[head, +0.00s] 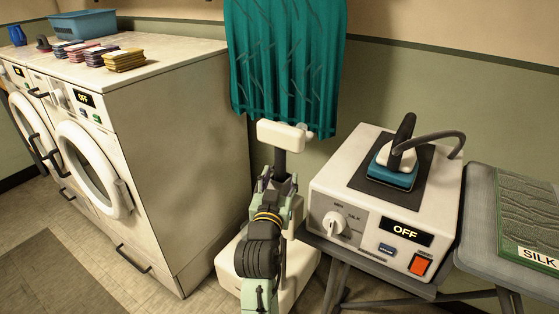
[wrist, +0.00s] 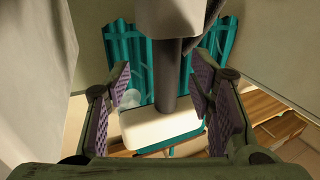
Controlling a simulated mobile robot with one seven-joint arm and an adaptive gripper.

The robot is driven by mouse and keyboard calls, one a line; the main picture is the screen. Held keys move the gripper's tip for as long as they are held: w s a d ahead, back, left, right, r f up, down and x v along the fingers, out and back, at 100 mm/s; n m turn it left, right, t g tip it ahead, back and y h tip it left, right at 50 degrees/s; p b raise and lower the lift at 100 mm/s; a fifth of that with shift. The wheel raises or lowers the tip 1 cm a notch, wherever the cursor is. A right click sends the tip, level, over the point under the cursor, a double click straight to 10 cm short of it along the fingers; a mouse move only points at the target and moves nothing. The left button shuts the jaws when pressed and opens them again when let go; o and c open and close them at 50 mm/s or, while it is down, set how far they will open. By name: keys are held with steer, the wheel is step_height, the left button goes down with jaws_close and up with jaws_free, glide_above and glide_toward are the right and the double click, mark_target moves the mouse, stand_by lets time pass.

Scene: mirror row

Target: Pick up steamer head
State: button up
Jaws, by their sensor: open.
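The steamer head (head: 283,135) is a white block on a dark handle, in front of the hanging teal garment (head: 285,60). In the wrist view the white steamer head (wrist: 160,128) shows below the middle, with its dark handle rising from it. My gripper (head: 277,178) is just below the white block in the head view. In the wrist view my gripper (wrist: 160,85) is open, with a purple-padded finger on each side of the handle. Gaps show between the pads and the handle. My arm hides what lies below the handle in the head view.
A white unit reading OFF (head: 330,187) stands close on the right, with a teal-soled iron (head: 394,165) and hose on top. A board with a SILK mat (head: 528,210) is beyond it. White washers (head: 185,130) stand left, carrying card stacks (head: 125,60) and a blue bin (head: 82,24).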

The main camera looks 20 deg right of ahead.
mark_target(280, 169)
steer(key=x, duration=0.1)
steer(key=p+x, duration=0.1)
steer(key=x, duration=0.1)
steer(key=r+p+x, duration=0.1)
steer(key=shift+w+a, duration=0.15)
steer(key=shift+w, duration=0.25)
steer(key=shift+w+f, duration=0.15)
steer(key=shift+w, duration=0.15)
jaws_close()
